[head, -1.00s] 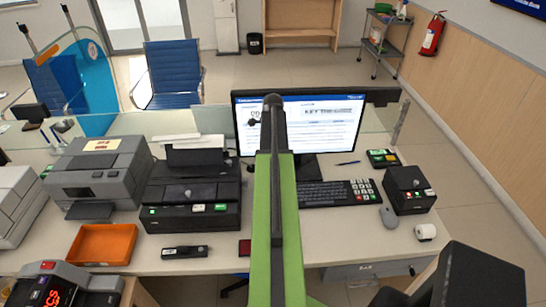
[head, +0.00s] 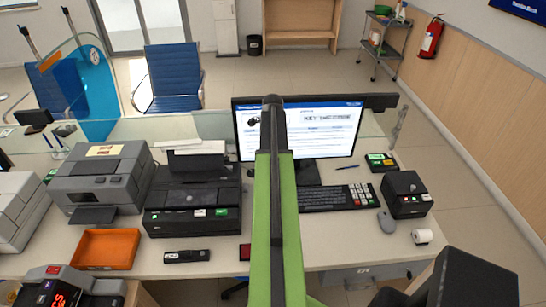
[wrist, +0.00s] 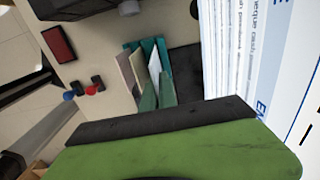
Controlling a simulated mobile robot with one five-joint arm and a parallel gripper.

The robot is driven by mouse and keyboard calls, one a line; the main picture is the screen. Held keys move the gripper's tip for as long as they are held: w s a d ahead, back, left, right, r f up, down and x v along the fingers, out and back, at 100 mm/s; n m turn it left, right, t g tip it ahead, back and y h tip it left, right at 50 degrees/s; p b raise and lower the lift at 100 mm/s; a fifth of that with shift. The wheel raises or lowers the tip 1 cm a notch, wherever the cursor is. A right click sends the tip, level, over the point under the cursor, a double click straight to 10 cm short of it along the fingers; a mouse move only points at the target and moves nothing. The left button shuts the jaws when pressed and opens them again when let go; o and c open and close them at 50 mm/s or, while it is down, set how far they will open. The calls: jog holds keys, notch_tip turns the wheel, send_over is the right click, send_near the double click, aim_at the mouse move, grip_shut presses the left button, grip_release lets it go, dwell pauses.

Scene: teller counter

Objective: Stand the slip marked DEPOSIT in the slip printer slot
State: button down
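In the wrist view, several cream and white slips (wrist: 154,66) stand between teal dividers of a rack (wrist: 163,50). Their markings cannot be read, so I cannot tell which is DEPOSIT. A black counter machine (head: 192,200) with small lights and pale paper at its back stands left of my arm in the head view. I cannot tell whether it is the slip printer, and no slot shows clearly. My green arm reaches forward over the counter and hides what lies behind it. A green and black part of mine fills the bottom of the wrist view, and no fingertips can be made out.
A monitor (head: 335,125) and keyboard (head: 335,197) stand right of my arm. A grey machine (head: 98,180), an orange tray (head: 105,249) and a black stapler-like item (head: 187,256) are at left. A black box (head: 406,193), mouse (head: 387,221) and paper roll (head: 421,236) are at right.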

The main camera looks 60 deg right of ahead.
jog(key=shift+r+p, duration=3.95)
jog(key=shift+r, duration=0.25)
